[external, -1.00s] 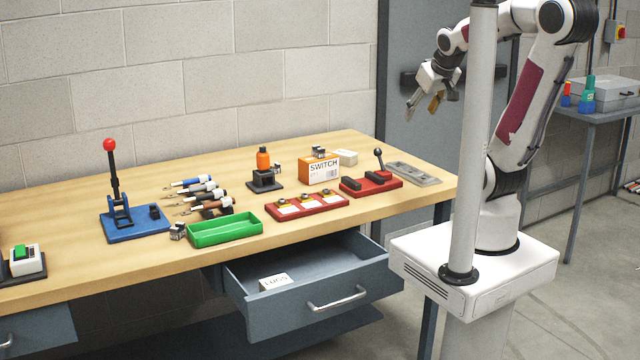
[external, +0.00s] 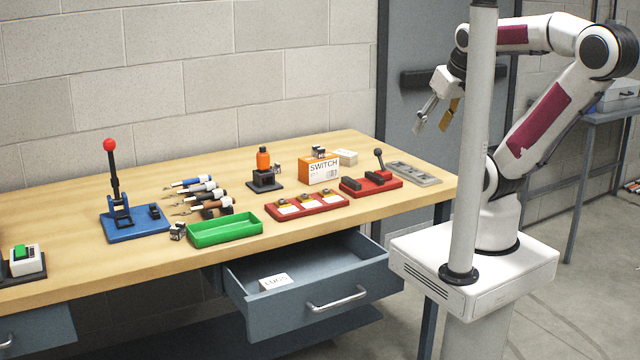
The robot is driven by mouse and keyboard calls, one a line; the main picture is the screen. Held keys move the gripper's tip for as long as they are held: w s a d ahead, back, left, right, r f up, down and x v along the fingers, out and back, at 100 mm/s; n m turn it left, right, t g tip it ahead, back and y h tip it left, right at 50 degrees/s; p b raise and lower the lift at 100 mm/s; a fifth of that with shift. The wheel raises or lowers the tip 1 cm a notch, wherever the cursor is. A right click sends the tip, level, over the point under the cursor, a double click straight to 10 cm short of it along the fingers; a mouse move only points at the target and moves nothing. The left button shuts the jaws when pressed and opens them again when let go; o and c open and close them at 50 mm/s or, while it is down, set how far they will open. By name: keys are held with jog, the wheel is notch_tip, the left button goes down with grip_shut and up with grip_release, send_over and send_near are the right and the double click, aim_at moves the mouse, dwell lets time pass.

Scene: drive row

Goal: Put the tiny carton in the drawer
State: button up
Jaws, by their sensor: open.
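A small white carton marked LUGS (external: 275,282) lies inside the open drawer (external: 340,312), near its left side. Another small pale carton (external: 345,157) stands on the bench behind the orange SWITCH box (external: 318,171). My gripper (external: 434,120) is open and empty. It is in the air to the right of the bench, well above the drawer and apart from both cartons. The post in front hides part of my arm.
A grey post (external: 470,150) rises beside my arm.

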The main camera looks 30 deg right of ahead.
jog(key=w+d+f+n+t+h, duration=0.1)
jog(key=w+d, duration=0.2)
jog(key=w, duration=0.6)
jog(key=w+d+f+t, duration=0.15)
jog(key=w+d, duration=0.25)
jog(key=w, duration=0.5)
jog(key=w+d+n+t+h, duration=0.1)
jog(key=w+d+t, duration=0.15)
jog(key=w, duration=0.65)
jog(key=w+d+f+n+y, duration=0.1)
jog(key=w+f+y, duration=0.1)
jog(key=w+f, duration=0.55)
jog(key=n+t+y, duration=0.1)
jog(key=t+y, duration=0.1)
jog(key=y, duration=0.2)
send_near(351, 154)
jog(key=shift+w+d, duration=0.25)
jog(key=shift+w, duration=0.3)
jog(key=shift+w+d, duration=0.2)
jog(key=shift+w, duration=0.35)
jog(key=shift+a+f+y, duration=0.35)
jog(key=shift+f+y, duration=0.15)
jog(key=shift+f, duration=0.05)
jog(key=shift+x, duration=1.3)
